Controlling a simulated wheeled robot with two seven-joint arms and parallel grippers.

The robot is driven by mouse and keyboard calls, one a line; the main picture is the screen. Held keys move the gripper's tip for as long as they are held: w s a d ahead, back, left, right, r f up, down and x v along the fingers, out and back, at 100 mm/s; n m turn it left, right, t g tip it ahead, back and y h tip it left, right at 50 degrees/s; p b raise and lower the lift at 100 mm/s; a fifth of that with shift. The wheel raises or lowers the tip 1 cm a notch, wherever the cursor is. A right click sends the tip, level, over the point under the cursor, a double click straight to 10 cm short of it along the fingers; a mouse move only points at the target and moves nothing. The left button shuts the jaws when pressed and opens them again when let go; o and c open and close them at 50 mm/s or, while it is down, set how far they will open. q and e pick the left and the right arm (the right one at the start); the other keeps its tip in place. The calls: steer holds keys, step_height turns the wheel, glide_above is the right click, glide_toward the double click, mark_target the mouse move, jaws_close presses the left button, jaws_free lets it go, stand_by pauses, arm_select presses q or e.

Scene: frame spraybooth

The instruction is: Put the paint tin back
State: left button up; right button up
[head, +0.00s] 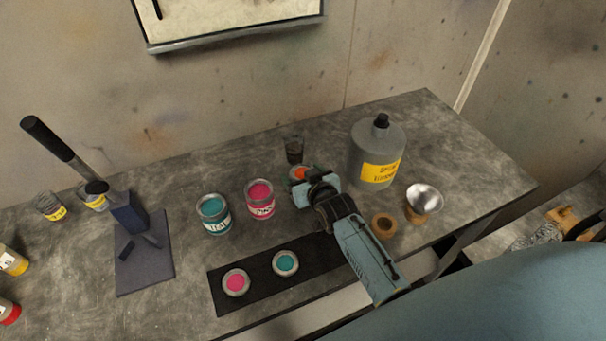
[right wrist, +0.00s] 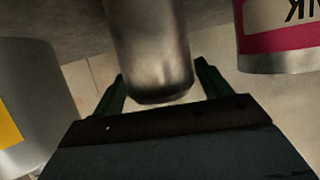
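A teal paint tin (head: 214,215) and a pink paint tin (head: 260,200) stand uncovered on the grey bench. A container with an orange top (head: 299,174) stands right of them, partly hidden by my right gripper (head: 314,184). In the right wrist view, my right gripper (right wrist: 160,95) is open, with a plain grey metal cylinder (right wrist: 150,50) between its fingers and gaps on both sides. I cannot tell whether this cylinder is the orange-topped container or the dark cup behind it. The pink tin shows upside down at the upper right (right wrist: 285,35). My left gripper is out of view.
A large grey thinner bottle (head: 377,155) stands right of my right gripper and a dark cup (head: 294,149) behind it. A black mat (head: 258,287) in front holds pink and teal discs. A metal funnel-like cup (head: 424,199) is at right.

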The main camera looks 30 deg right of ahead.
steer(key=shift+o, duration=0.7)
steer(key=shift+r, duration=0.25)
steer(key=v, duration=1.2)
steer(key=shift+p, duration=0.45)
steer(key=shift+f, duration=0.15)
